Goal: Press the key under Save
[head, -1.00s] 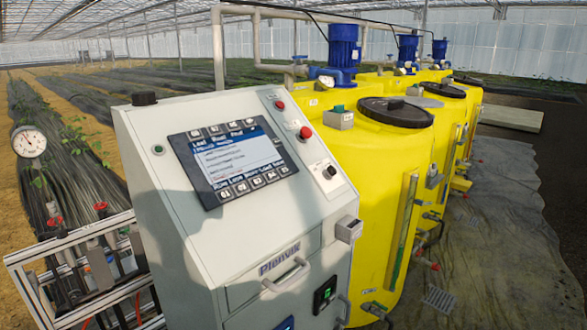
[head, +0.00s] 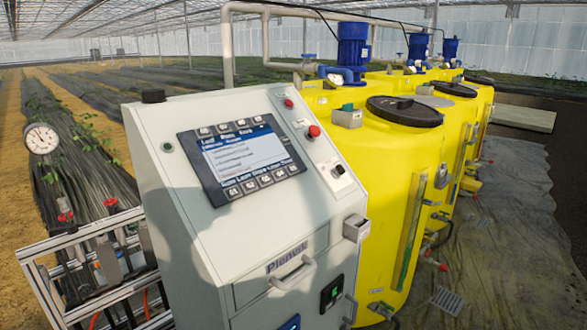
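The control panel (head: 243,158) is a dark framed unit with a lit screen, set in the sloped face of a light grey cabinet (head: 205,232). A row of small keys (head: 250,186) runs along its lower edge, and another row of keys (head: 225,132) runs along its top edge. Short labels stand on the screen beside both rows. They are too small and blurred for me to tell which one reads Save. Neither of my grippers is in view, and nothing covers the panel.
Red buttons (head: 314,131) and a black knob (head: 338,170) sit right of the panel. A handle (head: 293,272) juts out below. Yellow tanks (head: 385,165) stand close on the right. A metal frame (head: 90,242) with a gauge (head: 42,138) above stands left.

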